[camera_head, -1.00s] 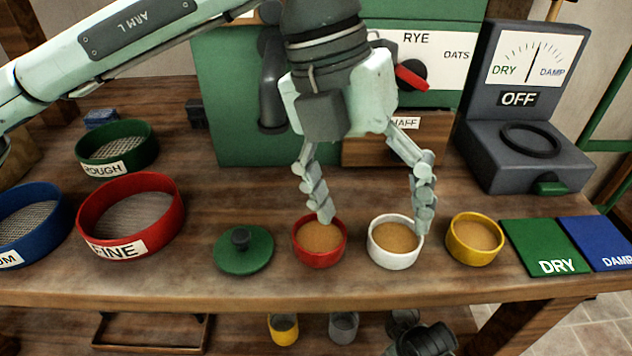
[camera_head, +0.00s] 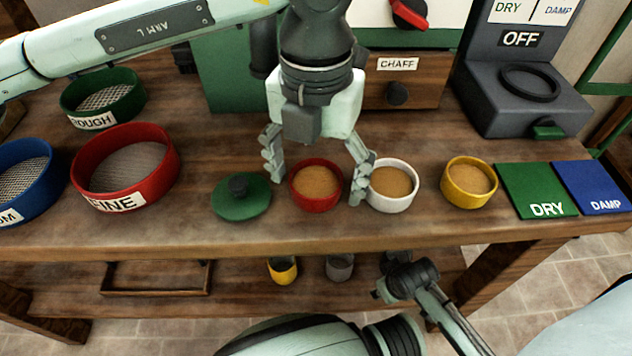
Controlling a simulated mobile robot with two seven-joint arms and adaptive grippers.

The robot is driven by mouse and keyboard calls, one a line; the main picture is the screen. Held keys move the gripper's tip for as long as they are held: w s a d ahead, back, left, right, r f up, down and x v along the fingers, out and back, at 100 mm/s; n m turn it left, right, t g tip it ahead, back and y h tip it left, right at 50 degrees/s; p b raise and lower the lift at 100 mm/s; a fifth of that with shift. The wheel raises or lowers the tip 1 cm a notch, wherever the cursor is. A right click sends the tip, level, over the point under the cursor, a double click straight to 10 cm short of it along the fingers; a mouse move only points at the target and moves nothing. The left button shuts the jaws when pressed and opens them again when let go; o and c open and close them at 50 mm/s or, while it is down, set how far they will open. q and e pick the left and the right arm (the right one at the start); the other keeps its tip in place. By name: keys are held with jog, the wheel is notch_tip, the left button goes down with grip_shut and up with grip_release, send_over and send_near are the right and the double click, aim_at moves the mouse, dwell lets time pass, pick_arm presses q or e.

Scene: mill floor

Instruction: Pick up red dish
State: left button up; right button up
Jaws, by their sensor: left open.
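The red dish (camera_head: 316,202) stands upright on the wooden bench near its front edge, filled with tan grain or meal. My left gripper (camera_head: 316,180) is open, its two fingers spread either side of the red dish. The left finger is in the gap between the green lid and the dish. The right finger is between the red dish and the white dish (camera_head: 392,200), covering part of the white rim. Whether the fingers touch either dish cannot be told. My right gripper (camera_head: 395,280) shows in part below the bench front; its jaws are unclear.
A green lid (camera_head: 241,198) lies left of the red dish. A yellow dish (camera_head: 469,184) and DRY (camera_head: 537,191) and DAMP (camera_head: 593,187) cards are to the right. A red FINE sieve (camera_head: 125,166) is at left. A moisture meter (camera_head: 530,95) stands at back right.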

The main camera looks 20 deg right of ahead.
pick_arm(q)
jog(key=shift+c, duration=0.3)
jog(key=c, duration=1.2)
